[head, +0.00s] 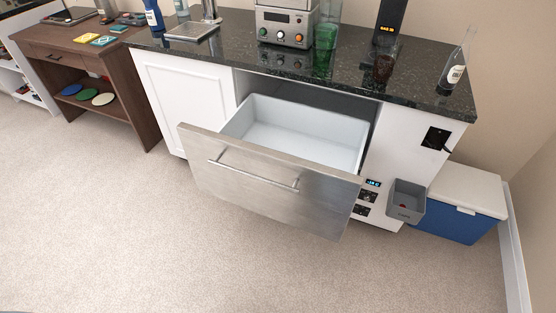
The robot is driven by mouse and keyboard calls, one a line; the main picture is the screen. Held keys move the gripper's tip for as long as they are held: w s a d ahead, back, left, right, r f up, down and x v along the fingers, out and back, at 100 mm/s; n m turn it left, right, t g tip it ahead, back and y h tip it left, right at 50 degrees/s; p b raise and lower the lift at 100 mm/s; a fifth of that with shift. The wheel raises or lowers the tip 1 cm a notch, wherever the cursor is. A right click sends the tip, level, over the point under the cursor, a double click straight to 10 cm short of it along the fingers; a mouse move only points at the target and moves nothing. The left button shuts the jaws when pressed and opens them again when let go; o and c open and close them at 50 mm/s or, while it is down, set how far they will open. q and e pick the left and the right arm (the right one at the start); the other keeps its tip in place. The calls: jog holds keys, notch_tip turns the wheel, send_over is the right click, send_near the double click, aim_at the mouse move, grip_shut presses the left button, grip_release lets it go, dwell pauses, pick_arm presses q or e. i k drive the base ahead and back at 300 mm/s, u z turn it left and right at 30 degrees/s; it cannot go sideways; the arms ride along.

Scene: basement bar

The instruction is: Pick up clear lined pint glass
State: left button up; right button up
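A tall clear glass (330,12) stands on the dark counter near the top edge of the head view, right of the steel machine. It is partly cut off by the frame, and I cannot make out lines on it. A green glass (323,52) stands in front of it and hides its lower part. A dark brownish see-through glass (385,64) stands farther right on the counter. Neither of my grippers is in view.
An open, empty steel-fronted drawer (265,180) juts out below the counter (345,82). A bottle (456,70) stands at the counter's right end, and a steel machine (285,25) left of the glasses. A blue cooler (455,225) sits right. The carpet in front is clear.

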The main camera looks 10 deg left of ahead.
aim_at(388, 47)
jog(key=z, duration=0.55)
jog(key=k, duration=0.25)
jog(key=u, duration=1.5)
jog(key=i, duration=0.85)
jog(key=z, duration=0.15)
